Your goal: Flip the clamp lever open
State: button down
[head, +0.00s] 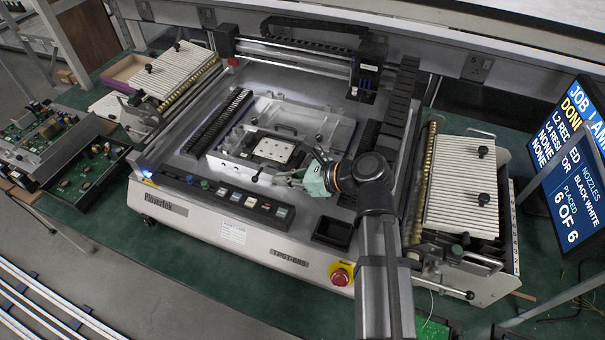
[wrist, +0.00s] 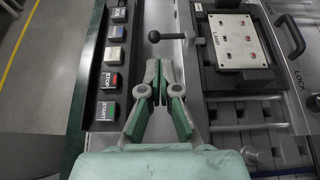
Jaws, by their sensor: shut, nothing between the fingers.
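The clamp lever shows in the wrist view as a grey rod with a black ball knob (wrist: 154,36), reaching left from the edge of the board fixture (wrist: 207,82). In the head view its dark knob (head: 255,178) sticks out at the fixture's front edge. A white board (wrist: 237,42) with several small parts sits in the fixture; it also shows in the head view (head: 272,151). My gripper (wrist: 163,64) is shut and empty, its tips just below the knob in the wrist picture. In the head view my gripper (head: 279,180) is right of the knob. Contact with the lever cannot be told.
A row of buttons (wrist: 109,80), including STOP and START, lies left of my gripper in the wrist view. A curved black handle (wrist: 291,36) and a LOCK label are at right. A red emergency button (head: 340,275) is on the machine's front. Feeder banks (head: 462,190) flank the machine.

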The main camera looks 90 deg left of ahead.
aim_at(261, 171)
jog(key=shift+s+r+p+x, duration=0.1)
jog(key=shift+r+p+x, duration=0.1)
jog(key=shift+x, duration=0.6)
jog(key=shift+s+r+p+x, duration=0.1)
jog(key=shift+p+x, duration=0.05)
jog(key=shift+x, duration=0.65)
jog(key=shift+s+r+p+x, duration=0.1)
jog(key=shift+r+p+x, duration=0.1)
jog(key=shift+x, duration=0.6)
jog(key=shift+s+m+y+p, duration=0.15)
jog(key=shift+m+y+p, duration=0.15)
